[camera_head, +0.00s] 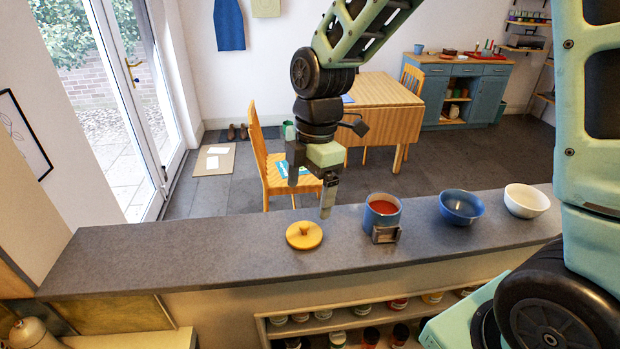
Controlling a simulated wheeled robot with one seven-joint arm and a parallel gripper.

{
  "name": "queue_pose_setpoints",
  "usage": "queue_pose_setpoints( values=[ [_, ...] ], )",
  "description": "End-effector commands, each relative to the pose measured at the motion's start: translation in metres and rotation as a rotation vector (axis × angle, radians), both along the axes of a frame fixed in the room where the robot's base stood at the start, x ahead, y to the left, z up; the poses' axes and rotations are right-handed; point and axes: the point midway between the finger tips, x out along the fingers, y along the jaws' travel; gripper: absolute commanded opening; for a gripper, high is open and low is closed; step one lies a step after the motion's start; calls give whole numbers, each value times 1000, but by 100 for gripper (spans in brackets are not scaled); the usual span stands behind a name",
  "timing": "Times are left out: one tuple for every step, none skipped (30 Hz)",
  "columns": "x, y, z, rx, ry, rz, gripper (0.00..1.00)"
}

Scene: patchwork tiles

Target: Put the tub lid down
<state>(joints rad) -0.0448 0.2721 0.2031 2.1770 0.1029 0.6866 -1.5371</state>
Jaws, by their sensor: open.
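The blue tub (376,222) with red contents stands uncovered on the counter, to the right of the lid.
A small grey metal holder (386,235) sits at the tub's front. A blue bowl (461,208) and a white bowl (527,201) stand farther right. The counter left of the lid is clear. A wooden chair (258,155) and table (385,100) stand beyond the counter.

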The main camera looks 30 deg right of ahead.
Motion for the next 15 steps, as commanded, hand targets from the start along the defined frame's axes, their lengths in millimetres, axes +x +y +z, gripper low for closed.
queue_pose_setpoints(
  values=[
    [1, -1, 8, 1, -5, -1, 89],
    [1, -1, 12, 1, -5, -1, 89],
    [1, -2, 18, 1, -4, 0, 89],
    [1, -3, 21, 1, -4, 0, 89],
    [1, -3, 24, 1, -2, 0, 89],
    [1, -3, 27, 1, -3, 0, 89],
    [1, -3, 29, 1, -2, 0, 89],
    [0, -3, 31, 0, -1, -3, 89],
    [-3, -1, 32, 0, 1, -12, 89],
    [-6, 2, 33, 0, 4, -24, 89],
    [-10, 6, 33, -2, 7, -42, 89],
    [-18, 12, 34, -5, 13, -78, 89],
    [-25, 18, 34, -6, 17, -112, 89],
    [-34, 24, 34, -9, 22, -151, 89],
    [-47, 33, 33, -13, 29, -214, 89]
  ],
)
